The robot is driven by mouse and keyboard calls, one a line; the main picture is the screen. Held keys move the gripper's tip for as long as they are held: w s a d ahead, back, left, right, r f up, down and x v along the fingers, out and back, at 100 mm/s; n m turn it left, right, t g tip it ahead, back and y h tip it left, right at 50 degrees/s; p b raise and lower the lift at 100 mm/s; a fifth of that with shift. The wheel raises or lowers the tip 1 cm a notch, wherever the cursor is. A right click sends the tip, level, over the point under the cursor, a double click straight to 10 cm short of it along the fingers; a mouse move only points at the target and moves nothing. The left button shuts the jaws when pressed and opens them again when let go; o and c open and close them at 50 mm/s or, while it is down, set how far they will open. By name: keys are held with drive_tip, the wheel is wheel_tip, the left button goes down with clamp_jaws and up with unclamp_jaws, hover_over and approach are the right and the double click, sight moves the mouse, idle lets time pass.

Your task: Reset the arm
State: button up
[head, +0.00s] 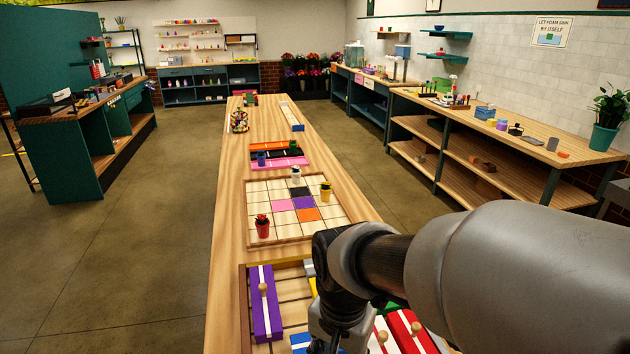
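My arm reaches in from the right edge of the head view and bends down over the near end of the long wooden table (228,240). My gripper itself does not show; the end of the arm runs down out of the bottom of the picture. Under and beside the arm lies a wooden tray (244,300) with colored blocks. A purple block (266,318) with a white stripe and a round wooden knob is on its left. A red block (408,330) with a white stripe shows right of the arm. The arm hides part of the tray.
Beyond the tray, a gridded board (262,190) bears a red pot (262,228), a yellow pot (326,192) and a white pot (296,175). A striped rack (292,160) lies farther back. A side bench (480,115) stands right. The floor (150,240) left is clear.

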drive_tip(key=s+d+r+n+t, duration=0.4)
drive_tip(key=s+d+r, duration=0.3)
drive_tip(key=s+d, duration=0.2)
drive_tip(key=shift+s+d+r+n, duration=0.25)
drive_tip(key=shift+d+r+n, duration=0.15)
drive_tip(key=shift+d+n, duration=0.45)
